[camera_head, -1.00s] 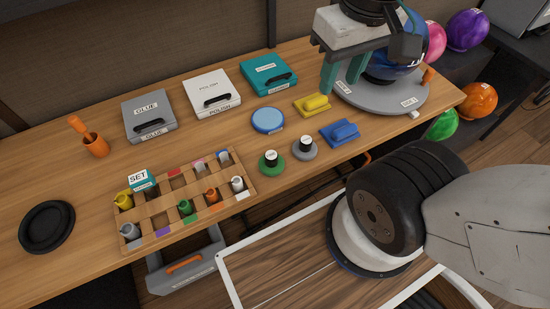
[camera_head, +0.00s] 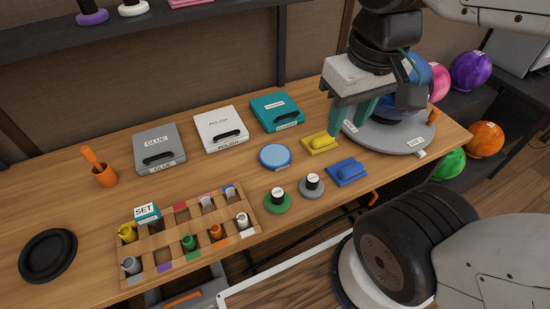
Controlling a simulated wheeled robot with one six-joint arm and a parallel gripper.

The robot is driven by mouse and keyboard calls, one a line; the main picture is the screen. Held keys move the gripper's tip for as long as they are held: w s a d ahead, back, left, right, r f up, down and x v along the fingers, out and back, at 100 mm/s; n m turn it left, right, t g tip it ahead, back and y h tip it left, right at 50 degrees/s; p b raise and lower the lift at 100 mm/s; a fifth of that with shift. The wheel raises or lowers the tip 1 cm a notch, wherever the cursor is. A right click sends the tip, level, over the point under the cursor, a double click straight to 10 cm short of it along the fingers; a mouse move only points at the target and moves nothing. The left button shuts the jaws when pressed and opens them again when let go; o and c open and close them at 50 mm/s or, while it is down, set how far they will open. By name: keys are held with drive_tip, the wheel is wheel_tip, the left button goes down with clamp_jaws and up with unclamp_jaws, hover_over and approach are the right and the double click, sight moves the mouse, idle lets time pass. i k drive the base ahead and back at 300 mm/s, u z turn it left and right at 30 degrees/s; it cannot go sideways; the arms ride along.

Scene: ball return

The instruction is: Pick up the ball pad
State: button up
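I cannot tell from the pictures which item is the ball pad.
Grey (camera_head: 159,148), white (camera_head: 220,129) and teal (camera_head: 276,112) cases line the back. A wooden compartment tray (camera_head: 162,254) holds small bottles. Several balls, including an orange one (camera_head: 486,139), sit at right.

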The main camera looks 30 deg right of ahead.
sight(277, 202)
drive_tip(key=z, duration=0.55)
drive_tip(key=k, duration=1.3)
drive_tip(key=u, duration=0.05)
drive_tip(key=i, duration=0.8)
drive_tip(key=z, duration=0.05)
